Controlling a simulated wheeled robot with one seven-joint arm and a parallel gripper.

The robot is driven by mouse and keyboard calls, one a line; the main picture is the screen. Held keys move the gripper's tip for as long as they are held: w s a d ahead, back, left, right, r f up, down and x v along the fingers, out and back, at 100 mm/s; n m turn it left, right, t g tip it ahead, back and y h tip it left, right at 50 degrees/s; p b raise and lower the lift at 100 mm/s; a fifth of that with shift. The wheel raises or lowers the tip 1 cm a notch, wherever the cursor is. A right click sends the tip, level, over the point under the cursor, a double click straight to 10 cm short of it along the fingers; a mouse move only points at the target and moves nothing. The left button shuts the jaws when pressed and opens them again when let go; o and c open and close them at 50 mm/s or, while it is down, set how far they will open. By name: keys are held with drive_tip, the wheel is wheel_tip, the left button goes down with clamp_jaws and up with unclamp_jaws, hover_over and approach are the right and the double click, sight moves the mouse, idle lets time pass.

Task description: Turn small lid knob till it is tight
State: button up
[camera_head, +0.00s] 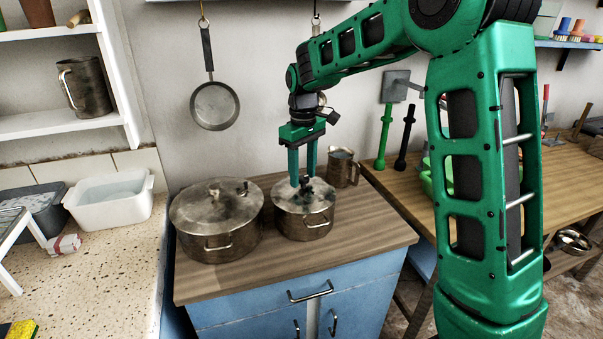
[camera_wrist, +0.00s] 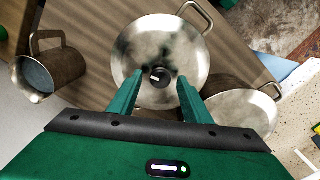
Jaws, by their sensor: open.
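The small pot (camera_head: 308,220) stands on the wooden top of a blue cabinet, with its metal lid (camera_head: 289,197) on. In the wrist view the small lid (camera_wrist: 187,58) lies below my gripper, with dark smudges. Its small dark knob (camera_wrist: 160,76) with a light bar sits at the lid's middle. My gripper (camera_head: 302,181) points down over this lid. In the wrist view my gripper (camera_wrist: 155,88) is open, its two green fingers on either side of the knob and apart from it. I cannot tell how tight the knob is.
A larger lidded pot (camera_head: 215,238) stands close on the left. A metal mug (camera_head: 343,168) stands just behind on the right. A pan (camera_head: 214,105) hangs on the wall behind. The wooden top in front of the pots is clear.

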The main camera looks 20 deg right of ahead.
sight(303, 176)
drive_tip(key=c, duration=1)
drive_tip(key=shift+c, duration=0.2)
drive_tip(key=shift+m, duration=0.3)
drive_tip(key=shift+m, duration=1.1)
drive_tip(key=o, duration=1)
drive_tip(key=shift+o, duration=0.2)
wheel_tip(303, 176, up, 11)
